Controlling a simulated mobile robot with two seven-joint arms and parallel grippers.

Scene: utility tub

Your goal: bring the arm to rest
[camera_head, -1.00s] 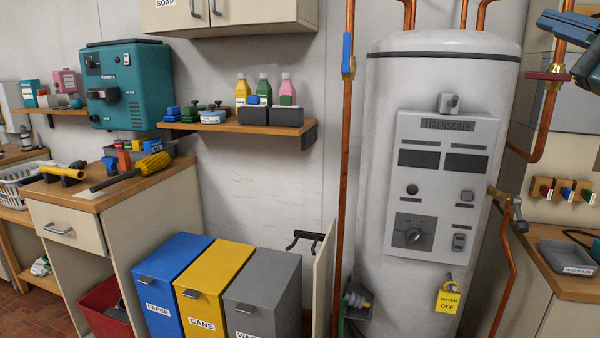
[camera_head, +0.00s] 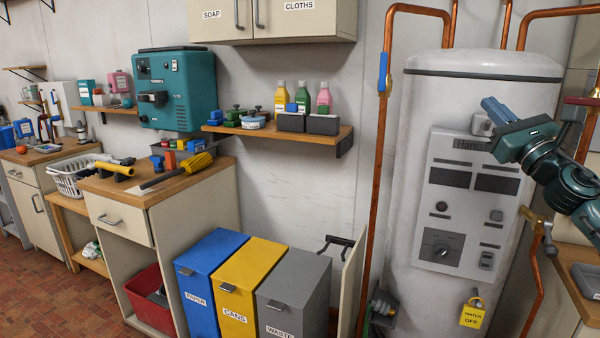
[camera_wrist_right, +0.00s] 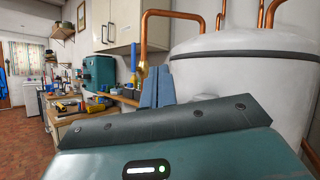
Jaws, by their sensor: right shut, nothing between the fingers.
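My right gripper (camera_head: 497,112) comes in from the right in the head view, in front of the upper part of the white boiler (camera_head: 425,105). Its blue-grey fingers lie together with nothing between them. In the right wrist view the shut fingers (camera_wrist_right: 157,88) point up and away, with the boiler (camera_wrist_right: 240,68) close behind on the right. The right forearm is bent and covers part of the boiler's control panel (camera_head: 455,225). My left gripper is in neither current view.
Copper pipes (camera_head: 381,150) run beside the boiler. A wall shelf (camera_head: 285,132) holds bottles. Blue, yellow and grey bins (camera_head: 293,280) stand below. A workbench (camera_head: 150,190) with tools and a teal machine (camera_head: 178,85) are left. Red-brown floor (camera_head: 60,285) shows at lower left.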

